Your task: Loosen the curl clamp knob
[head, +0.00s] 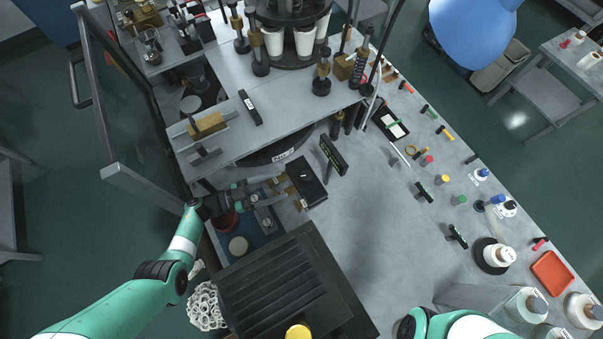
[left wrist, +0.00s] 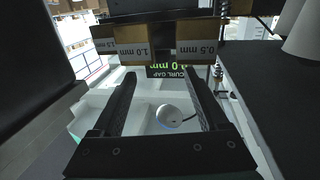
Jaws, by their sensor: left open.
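My left gripper (head: 284,191) is open, its two fingers pointing right at a black block (head: 306,181) with tan tags. In the left wrist view, the fingers (left wrist: 166,82) reach toward tan tags (left wrist: 147,50) marked 1.5, 1.0 and 0.5 mm. Nothing is held between the fingers. A black display (head: 333,155) stands beyond the block; in the left wrist view it reads curl gap 1.0 mm (left wrist: 172,70). I cannot pick out the curl clamp knob for certain. A pale round thing (left wrist: 168,114) shows between the fingers; I cannot tell what it is. My right gripper is out of view.
A black ribbed box (head: 275,283) stands below the left gripper, close to my forearm. The machine's grey deck (head: 285,110) with posts lies above. Small coloured pieces and an orange tray (head: 552,272) line the right side. The table's middle (head: 375,225) is clear.

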